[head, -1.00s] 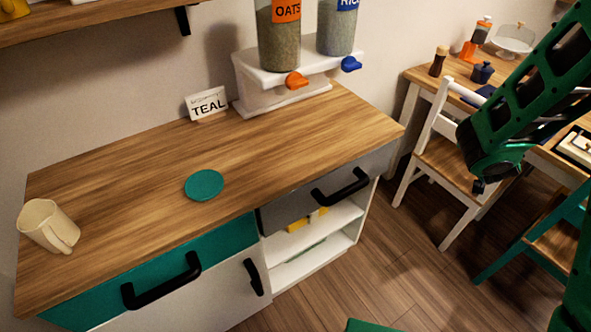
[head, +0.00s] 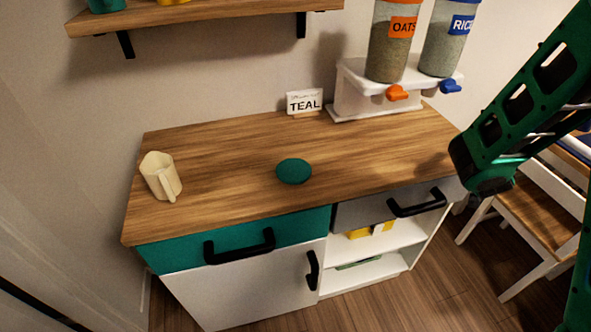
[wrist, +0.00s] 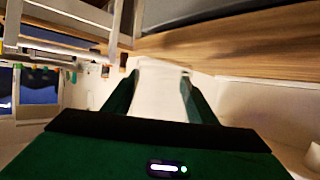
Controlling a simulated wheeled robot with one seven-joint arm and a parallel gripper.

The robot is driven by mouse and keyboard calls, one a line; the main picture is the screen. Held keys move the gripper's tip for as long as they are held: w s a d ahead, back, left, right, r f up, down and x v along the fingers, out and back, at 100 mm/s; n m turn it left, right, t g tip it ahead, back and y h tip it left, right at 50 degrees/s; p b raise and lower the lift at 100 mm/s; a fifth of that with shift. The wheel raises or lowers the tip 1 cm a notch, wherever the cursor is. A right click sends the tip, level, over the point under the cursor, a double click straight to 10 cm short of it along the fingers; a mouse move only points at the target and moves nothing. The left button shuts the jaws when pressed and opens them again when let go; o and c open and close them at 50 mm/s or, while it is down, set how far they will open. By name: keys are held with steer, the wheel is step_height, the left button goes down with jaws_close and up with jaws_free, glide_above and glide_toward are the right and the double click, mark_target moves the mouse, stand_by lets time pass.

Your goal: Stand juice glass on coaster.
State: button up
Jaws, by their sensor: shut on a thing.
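The coaster is a round teal disc (head: 294,171) lying bare on the wooden counter top in the head view, near the middle of the picture. My gripper (wrist: 160,82) shows in the wrist view, its two dark green fingers on either side of a pale, see-through shape. This looks like the juice glass (wrist: 160,97), held between the fingers; its outline is faint and its rim is hard to make out. In the head view my arm comes in at the right, and the gripper and glass are out of the picture.
A TEAL card (head: 304,101) and an oats and rice dispenser (head: 350,95) stand at the back. The counter around the coaster is clear. A chair (head: 545,200) stands at the right.

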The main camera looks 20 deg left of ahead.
steer(key=a+y, duration=0.1)
steer(key=a, duration=0.3)
steer(key=a+n+y, duration=0.1)
steer(key=a, duration=0.4)
steer(key=a+r+n, duration=0.1)
steer(key=a, duration=0.4)
steer(key=shift+s+a+t+y, duration=0.15)
steer(key=shift+a+t+y, duration=0.15)
steer(key=shift+y, duration=0.1)
steer(key=s+a+n+y, duration=0.1)
steer(key=a, duration=0.3)
steer(key=s+a+r+n, duration=0.1)
steer(key=a, duration=0.4)
steer(key=s+a+r+y, duration=0.1)
steer(key=a, duration=0.3)
steer(key=shift+s+a+n+y, duration=0.15)
steer(key=shift+s+n+y, duration=0.15)
steer(key=shift+s+n, duration=0.1)
steer(key=s+a+r+n+g+y, duration=0.1)
steer(key=s+a+r+n+y, duration=0.2)
steer(key=s+a, duration=0.8)
steer(key=s+a+r+n+g+y, duration=0.1)
steer(key=s+a+r+n+y, duration=0.2)
steer(key=s+a, duration=0.85)
steer(key=m, duration=0.1)
glide_above(290, 161)
step_height(290, 161, down, 6)
steer(key=shift+r, duration=0.2)
steer(key=shift+w+f, duration=0.1)
steer(key=shift+f, duration=1.9)
